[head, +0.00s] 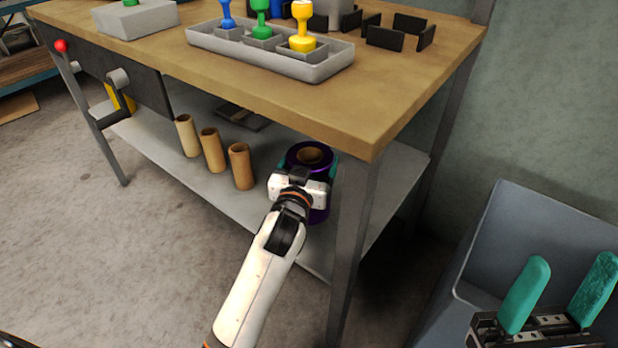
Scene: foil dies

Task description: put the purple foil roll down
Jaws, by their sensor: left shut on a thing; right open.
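The purple foil roll (320,214) stands upright at the right end of the lower shelf (268,216), under the bench top. Its brown core shows at the top. My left gripper (307,168) reaches under the bench top and is shut on the roll, with a teal finger visible on its right side. The gripper body hides the roll's front, and I cannot tell whether the roll's base touches the shelf. My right gripper (570,270) is open and empty at the lower right, in front of a grey bin.
Three bare cardboard tubes (213,150) stand on the shelf left of the roll. A table leg (350,250) rises close to its right. The wooden bench top (380,105) overhangs the shelf and carries a grey tray (330,66) of coloured dies. The grey bin (510,225) stands at the right.

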